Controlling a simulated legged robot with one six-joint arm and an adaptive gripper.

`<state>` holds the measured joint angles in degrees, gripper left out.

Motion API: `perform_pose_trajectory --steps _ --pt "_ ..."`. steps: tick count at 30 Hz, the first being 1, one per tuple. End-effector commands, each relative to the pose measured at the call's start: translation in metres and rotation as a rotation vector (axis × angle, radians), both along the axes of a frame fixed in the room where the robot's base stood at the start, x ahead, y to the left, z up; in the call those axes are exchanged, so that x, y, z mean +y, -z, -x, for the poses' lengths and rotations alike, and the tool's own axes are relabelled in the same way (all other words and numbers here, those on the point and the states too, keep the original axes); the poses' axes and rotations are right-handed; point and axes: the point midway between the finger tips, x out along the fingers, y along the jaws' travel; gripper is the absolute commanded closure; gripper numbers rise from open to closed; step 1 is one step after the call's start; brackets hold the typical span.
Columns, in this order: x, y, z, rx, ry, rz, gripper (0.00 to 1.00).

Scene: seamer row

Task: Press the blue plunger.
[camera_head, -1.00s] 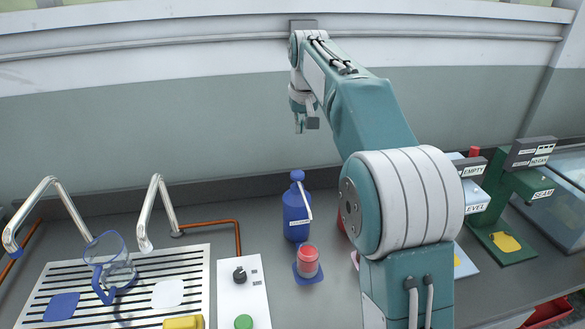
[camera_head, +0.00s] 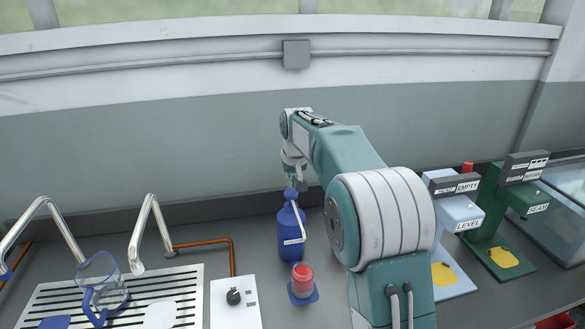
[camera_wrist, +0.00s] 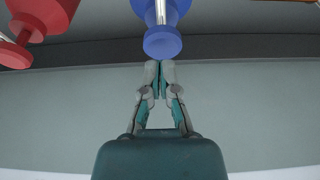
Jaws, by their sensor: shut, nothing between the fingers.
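The blue plunger (camera_head: 290,194) tops an upright blue bottle (camera_head: 290,240) with a white label and a pale spout, standing on the counter. In the wrist view the round blue plunger head (camera_wrist: 162,43) is at the top centre, with the fingertips at its edge in the picture. My gripper (camera_head: 292,183) is just above the plunger in the head view, partly hidden by the wrist. In the wrist view my gripper (camera_wrist: 158,66) has its fingertips together with nothing between them. I cannot tell whether they touch the plunger.
A red plunger (camera_wrist: 15,52) is at the left of the wrist view. A red-topped jar (camera_head: 302,274) stands in front of the blue bottle. A drain grille with a clear jug (camera_head: 104,290) is left, a white control panel (camera_head: 236,312) nearer; LEVEL and SEAM machines (camera_head: 512,215) stand right.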

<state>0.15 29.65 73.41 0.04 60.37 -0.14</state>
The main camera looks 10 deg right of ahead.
Motion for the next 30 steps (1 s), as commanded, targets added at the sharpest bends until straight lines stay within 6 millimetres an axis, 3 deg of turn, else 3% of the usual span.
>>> perform_pose_trajectory --steps 5,16,22,30 --pt "0.000 0.014 0.000 0.002 -0.001 0.000 1.00" --pt "0.000 0.017 0.000 0.001 0.000 0.000 1.00" --pt "0.000 0.039 0.000 0.003 0.000 0.000 1.00" --pt "0.000 0.042 0.000 0.006 0.000 0.000 1.00"
